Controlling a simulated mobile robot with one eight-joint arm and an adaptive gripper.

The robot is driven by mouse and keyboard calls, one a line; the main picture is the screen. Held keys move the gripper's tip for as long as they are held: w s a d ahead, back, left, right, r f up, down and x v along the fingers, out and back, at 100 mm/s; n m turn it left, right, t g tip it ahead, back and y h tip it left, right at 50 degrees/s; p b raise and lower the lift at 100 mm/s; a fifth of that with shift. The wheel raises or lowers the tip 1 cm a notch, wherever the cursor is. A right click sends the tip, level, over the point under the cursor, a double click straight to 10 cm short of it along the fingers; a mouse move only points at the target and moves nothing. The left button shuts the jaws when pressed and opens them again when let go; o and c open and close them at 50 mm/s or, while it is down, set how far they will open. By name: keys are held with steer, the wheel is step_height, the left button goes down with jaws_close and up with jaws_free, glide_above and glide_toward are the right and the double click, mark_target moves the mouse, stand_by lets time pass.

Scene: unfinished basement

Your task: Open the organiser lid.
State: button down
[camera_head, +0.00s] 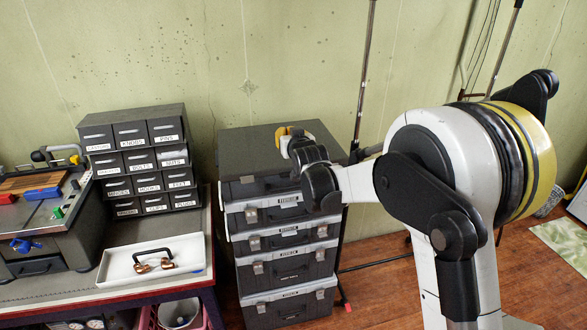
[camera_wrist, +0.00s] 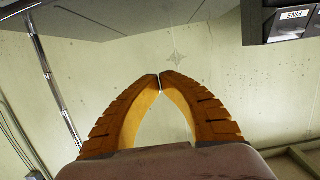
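A stack of dark grey organiser cases (camera_head: 287,270) with latches and handles on their fronts stands on the floor, centre in the head view. The flat dark lid (camera_head: 245,143) of the top case appears to lie down; its far right part is hidden by my gripper and arm. My gripper (camera_head: 284,131), with orange-yellow fingers, is over the right part of the lid; whether it touches cannot be told. A grey flat surface at the top there is probably the lid (camera_wrist: 95,28).
A labelled drawer cabinet (camera_head: 140,160) stands on the bench to the left, beside a white tray (camera_head: 112,268) with a dark handle and small copper-coloured pieces. Thin poles (camera_head: 365,75) stand behind the stack. The wall (camera_head: 290,60) is close behind. Wooden floor shows at the right.

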stand_by(0.3)
steer(key=w+a+r+p, duration=0.2)
steer(key=w+r+p, duration=0.2)
steer(key=w+r, duration=0.3)
steer(key=shift+x, duration=0.85)
steer(key=shift+w+r, duration=0.1)
steer(key=shift+r, duration=0.1)
